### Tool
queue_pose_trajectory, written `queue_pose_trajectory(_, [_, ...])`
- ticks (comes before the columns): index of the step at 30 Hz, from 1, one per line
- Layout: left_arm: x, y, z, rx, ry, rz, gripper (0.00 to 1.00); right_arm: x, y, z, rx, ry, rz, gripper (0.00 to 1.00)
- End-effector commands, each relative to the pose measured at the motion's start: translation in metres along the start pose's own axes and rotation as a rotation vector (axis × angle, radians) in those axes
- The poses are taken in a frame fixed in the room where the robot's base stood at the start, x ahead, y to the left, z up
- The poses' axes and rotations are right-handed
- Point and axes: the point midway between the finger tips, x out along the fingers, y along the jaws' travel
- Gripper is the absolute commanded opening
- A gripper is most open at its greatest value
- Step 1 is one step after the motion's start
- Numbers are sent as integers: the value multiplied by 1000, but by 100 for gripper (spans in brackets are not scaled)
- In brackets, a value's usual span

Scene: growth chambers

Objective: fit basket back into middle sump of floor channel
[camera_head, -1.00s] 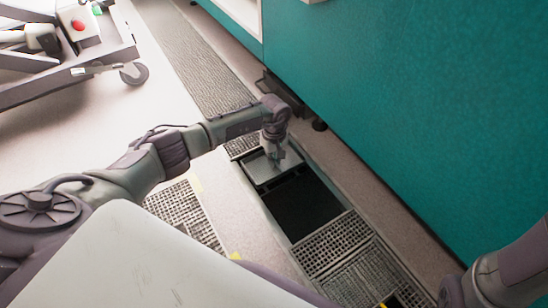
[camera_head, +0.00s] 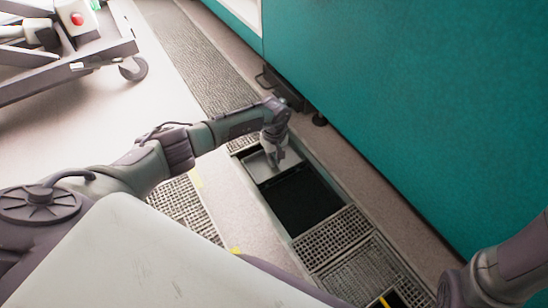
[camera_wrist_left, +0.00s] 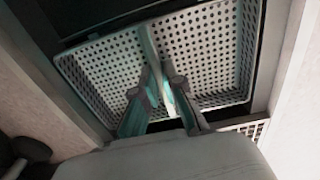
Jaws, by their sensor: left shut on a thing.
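The basket (camera_head: 256,168) is a pale grey perforated tray at the far end of the open sump (camera_head: 305,204) in the floor channel. My left gripper (camera_head: 274,158) reaches down over it. In the left wrist view, the basket (camera_wrist_left: 210,40) shows its holes, its rim and a bar-like handle (camera_wrist_left: 149,48) across its middle. My left gripper (camera_wrist_left: 158,88) is shut on this handle. The near part of the sump is dark and uncovered. I cannot tell how deep the basket sits. My right arm shows at the lower right, with its gripper out of frame.
Grates (camera_head: 336,234) cover the channel on the near side of the opening, and a long grate (camera_head: 200,65) runs beyond it. A loose grate (camera_head: 184,207) lies on the floor to the left. A teal cabinet (camera_head: 420,100) closes off the right. A wheeled cart (camera_head: 70,60) stands at upper left.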

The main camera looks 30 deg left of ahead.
Motion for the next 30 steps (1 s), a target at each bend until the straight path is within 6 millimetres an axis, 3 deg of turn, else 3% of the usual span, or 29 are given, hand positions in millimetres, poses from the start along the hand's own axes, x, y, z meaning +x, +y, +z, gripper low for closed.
queue_pose_trajectory(10, [0,0,0,0,0,0,0,0,0,0,0,0,0,39])
queue_pose_trajectory(12, [0,0,0,0,0,0,18,0,0,0,0,0,0,39])
queue_pose_trajectory(16, [0,0,0,0,0,0,37,0,0,0,0,1,0,39])
queue_pose_trajectory(25, [-1,0,0,0,0,0,37,0,1,0,0,-1,4,39])
queue_pose_trajectory(30, [-20,1,-1,1,1,3,37,0,0,0,0,0,2,39])
